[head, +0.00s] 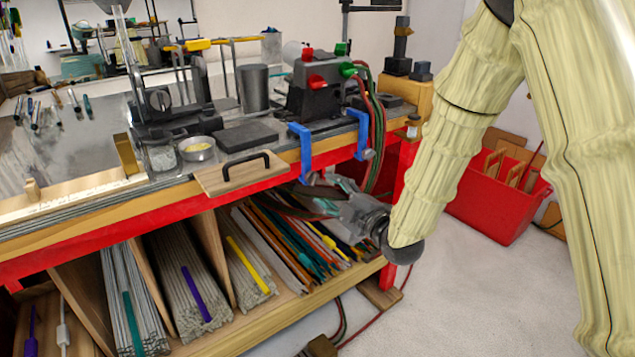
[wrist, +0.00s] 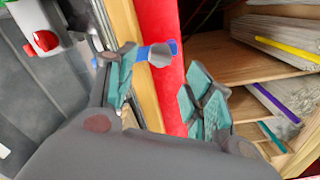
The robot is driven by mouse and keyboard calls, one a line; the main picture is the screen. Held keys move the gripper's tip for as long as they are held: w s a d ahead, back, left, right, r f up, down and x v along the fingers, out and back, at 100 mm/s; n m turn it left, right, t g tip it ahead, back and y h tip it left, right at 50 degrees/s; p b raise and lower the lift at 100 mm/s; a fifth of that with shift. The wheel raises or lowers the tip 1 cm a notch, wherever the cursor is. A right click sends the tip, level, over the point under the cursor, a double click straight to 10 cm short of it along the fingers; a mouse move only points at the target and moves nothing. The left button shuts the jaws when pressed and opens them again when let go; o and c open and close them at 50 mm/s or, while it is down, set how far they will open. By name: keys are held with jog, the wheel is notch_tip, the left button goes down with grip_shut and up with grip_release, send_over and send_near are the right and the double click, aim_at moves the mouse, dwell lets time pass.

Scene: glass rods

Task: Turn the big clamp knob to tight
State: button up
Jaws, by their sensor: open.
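Two blue clamps grip the bench's front edge in the head view, a left one (head: 302,148) and a right one (head: 362,132). A grey round knob (head: 369,154) shows at the foot of the right clamp. In the wrist view a grey knob (wrist: 160,55) with a blue clamp part (wrist: 143,53) lies ahead between my fingertips, apart from them; I cannot tell which clamp it belongs to. My gripper (head: 334,196) is open and empty below the bench edge, near the left clamp's lower end. Its teal-padded fingers (wrist: 163,75) show in the wrist view.
The red bench rail (head: 100,220) runs behind the clamps. Shelves of glass rods (head: 180,285) lie below my gripper. A burner with red and green knobs (head: 318,88) stands above, its hoses hanging near the right clamp. A red bin (head: 490,205) stands on the floor at right.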

aim_at(316, 181)
jog(key=shift+x, duration=3.1)
jog(key=c, duration=0.9)
